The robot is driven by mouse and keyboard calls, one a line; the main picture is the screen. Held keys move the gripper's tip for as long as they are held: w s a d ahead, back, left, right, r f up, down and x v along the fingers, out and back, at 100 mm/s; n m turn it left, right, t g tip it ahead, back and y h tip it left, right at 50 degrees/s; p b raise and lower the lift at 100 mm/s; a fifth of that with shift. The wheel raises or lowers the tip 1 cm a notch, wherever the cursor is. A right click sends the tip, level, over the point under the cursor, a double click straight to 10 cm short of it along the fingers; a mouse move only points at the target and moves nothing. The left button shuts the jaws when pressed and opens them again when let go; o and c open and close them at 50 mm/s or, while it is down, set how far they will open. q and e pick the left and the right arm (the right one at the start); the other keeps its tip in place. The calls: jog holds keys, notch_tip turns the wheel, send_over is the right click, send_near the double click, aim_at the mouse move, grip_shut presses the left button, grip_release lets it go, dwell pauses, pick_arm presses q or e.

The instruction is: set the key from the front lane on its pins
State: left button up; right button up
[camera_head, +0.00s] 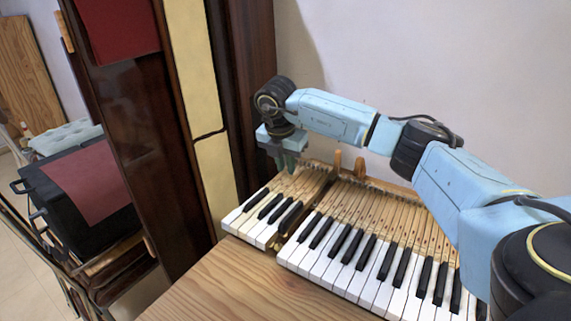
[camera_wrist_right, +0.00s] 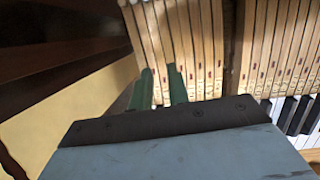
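The keyboard (camera_head: 385,225) stands on a wooden top, with white and black front ends and bare wooden key sticks behind. A dark gap (camera_head: 315,201) runs front to back between a narrow left group of keys and the wide right group. The gap also shows in the wrist view (camera_wrist_right: 231,45). My right gripper (camera_head: 287,170) hangs over the rear of the left group. In the wrist view its green fingers (camera_wrist_right: 163,77) are apart, with key sticks (camera_wrist_right: 160,30) visible between and beyond them. I cannot single out a loose key or its pins. My left gripper is out of view.
A dark wooden upright panel (camera_head: 185,120) rises close left of the keys. Small wooden posts (camera_head: 348,163) stand behind the key sticks. Bare wooden tabletop (camera_head: 225,285) lies clear in front. A black case (camera_head: 75,185) stands farther left.

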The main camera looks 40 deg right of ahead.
jog(key=o, duration=0.6)
jog(key=shift+c, duration=0.2)
jog(key=p+v, duration=0.2)
jog(key=d+p+v, duration=0.1)
jog(key=p+v, duration=0.1)
jog(key=shift+w+a+r, duration=0.1)
jog(key=shift+w+r, duration=0.05)
jog(key=shift+r, duration=0.35)
